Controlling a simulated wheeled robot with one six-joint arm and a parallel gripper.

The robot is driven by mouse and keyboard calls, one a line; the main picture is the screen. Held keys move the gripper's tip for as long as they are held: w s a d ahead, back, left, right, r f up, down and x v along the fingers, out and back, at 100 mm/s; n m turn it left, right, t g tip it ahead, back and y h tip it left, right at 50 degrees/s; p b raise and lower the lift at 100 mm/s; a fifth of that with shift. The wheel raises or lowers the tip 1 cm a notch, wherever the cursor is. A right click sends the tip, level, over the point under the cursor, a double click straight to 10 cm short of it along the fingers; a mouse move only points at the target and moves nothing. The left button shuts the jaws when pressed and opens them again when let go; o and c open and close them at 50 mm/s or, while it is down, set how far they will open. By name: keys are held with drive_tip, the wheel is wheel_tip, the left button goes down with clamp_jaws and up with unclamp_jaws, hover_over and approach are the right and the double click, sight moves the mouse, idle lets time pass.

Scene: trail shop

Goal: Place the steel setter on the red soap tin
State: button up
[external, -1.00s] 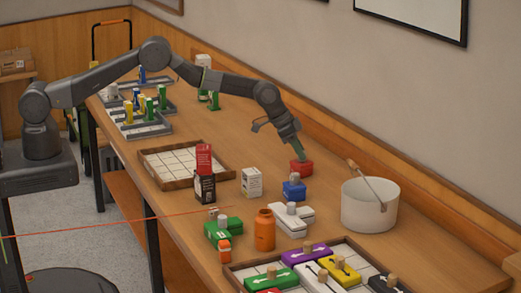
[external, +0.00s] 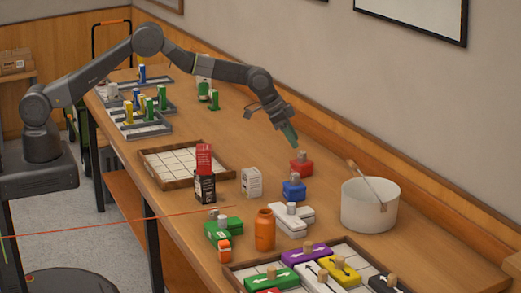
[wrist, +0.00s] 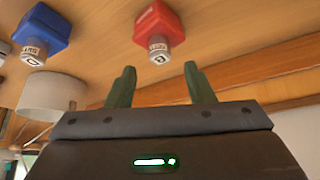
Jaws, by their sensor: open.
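The red soap tin (external: 302,168) stands on the bench near the wall, left of the white pot. A small steel setter (external: 295,156) stands upright on its top. The wrist view also shows the red tin (wrist: 159,22) with the steel setter (wrist: 158,51), whose labelled end faces the camera. My gripper (external: 293,142) is just above the setter, apart from it. In the wrist view my gripper (wrist: 159,70) has its two green fingers spread, with nothing between them.
A blue tin (external: 294,191) with a similar steel cylinder stands in front of the red tin. A white pot (external: 369,207) is to the right. A white box (external: 251,182), an orange bottle (external: 265,230) and a wooden tray (external: 160,176) are nearby. Bare bench lies behind.

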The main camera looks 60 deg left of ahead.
drive_tip(key=b+v, duration=0.1)
drive_tip(key=v, duration=0.6)
